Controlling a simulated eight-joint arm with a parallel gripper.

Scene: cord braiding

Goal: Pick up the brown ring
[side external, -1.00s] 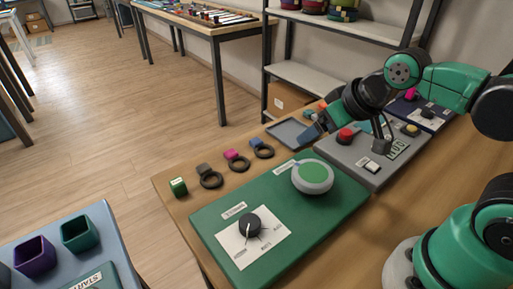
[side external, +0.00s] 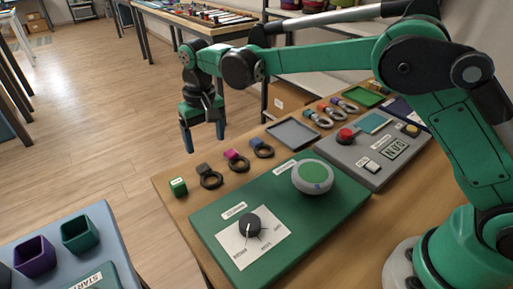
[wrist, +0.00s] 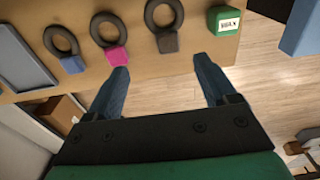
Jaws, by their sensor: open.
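The brown ring is a dark ring (side external: 212,181) with a brown block (side external: 203,169) on it, lying flat near the table's left edge. It also shows in the wrist view (wrist: 164,13), cut by the top edge, with its brown block (wrist: 168,42) toward my gripper. My gripper (side external: 204,144) points down with its two blue fingers apart and empty. In the wrist view my fingertips (wrist: 161,66) lie on either side of the line to the brown block, just short of it and not touching it.
A pink-block ring (wrist: 110,30) and a blue-block ring (wrist: 62,42) lie beside it. A green wax block (wrist: 225,20) is on its other side. A green panel with a dial (side external: 250,225) and a grey tray (side external: 292,132) are close by. Open floor lies beyond the table edge.

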